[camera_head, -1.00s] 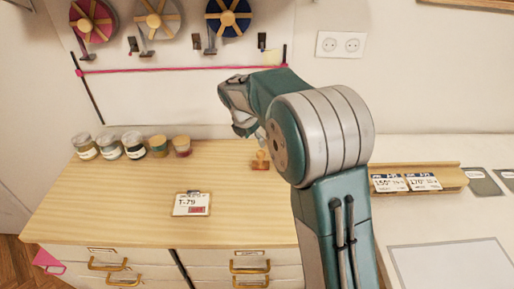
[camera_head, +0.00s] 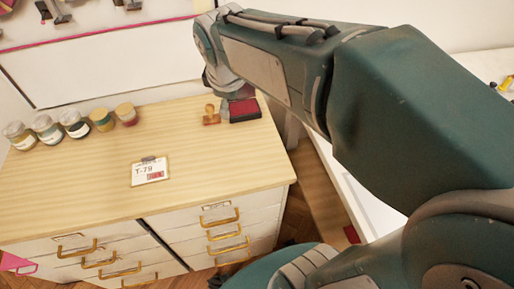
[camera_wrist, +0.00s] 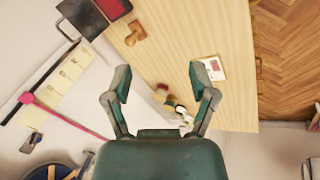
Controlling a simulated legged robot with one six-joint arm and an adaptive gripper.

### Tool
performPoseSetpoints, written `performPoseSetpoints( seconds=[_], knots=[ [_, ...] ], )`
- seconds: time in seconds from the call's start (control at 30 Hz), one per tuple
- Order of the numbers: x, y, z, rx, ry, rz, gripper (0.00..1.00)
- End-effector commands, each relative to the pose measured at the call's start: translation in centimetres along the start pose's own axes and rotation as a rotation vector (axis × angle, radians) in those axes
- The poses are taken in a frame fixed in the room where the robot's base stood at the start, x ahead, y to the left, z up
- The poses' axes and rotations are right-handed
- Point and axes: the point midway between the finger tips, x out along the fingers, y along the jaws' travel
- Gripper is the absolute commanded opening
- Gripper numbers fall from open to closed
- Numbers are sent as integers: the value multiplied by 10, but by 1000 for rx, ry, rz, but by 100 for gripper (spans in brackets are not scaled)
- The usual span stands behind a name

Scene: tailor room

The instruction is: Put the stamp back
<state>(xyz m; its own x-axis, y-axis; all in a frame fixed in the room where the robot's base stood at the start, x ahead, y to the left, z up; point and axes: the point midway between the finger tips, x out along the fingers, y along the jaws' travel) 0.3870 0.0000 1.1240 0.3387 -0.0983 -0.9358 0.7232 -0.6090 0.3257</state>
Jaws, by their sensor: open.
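The wooden stamp (camera_head: 211,115) rests on the light wood top of the drawer cabinet (camera_head: 85,180), near its back right corner. An ink pad (camera_head: 243,111) with a red face lies just right of the stamp, close to it. In the wrist view the stamp (camera_wrist: 135,34) and the red ink pad (camera_wrist: 113,8) with its dark lid are at the upper left. My gripper (camera_wrist: 160,84) is open and empty, with the stamp beyond its left finger and apart from it. In the head view my arm hides the fingers.
A card marked T-79 (camera_head: 150,172) lies on the middle of the cabinet top. Several jars (camera_head: 75,124) stand in a row along the back left. Tape holders (camera_head: 55,12) hang on the wall. The front of the top is clear.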

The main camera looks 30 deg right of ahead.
Motion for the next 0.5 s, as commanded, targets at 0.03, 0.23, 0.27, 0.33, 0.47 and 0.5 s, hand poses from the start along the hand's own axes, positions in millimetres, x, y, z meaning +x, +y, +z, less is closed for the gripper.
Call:
performPoseSetpoints(
  seconds=[0.03,0.23,0.27,0.33,0.47,0.5],
  knots=[
    [-8,-10,10,82,18,6,74],
    [-24,-48,43,419,83,8,74],
    [-26,-54,48,470,93,6,74],
    [-28,-67,58,587,116,2,74],
    [-30,-89,74,773,153,-10,74],
    [-30,-94,77,817,162,-14,74]
  ],
)
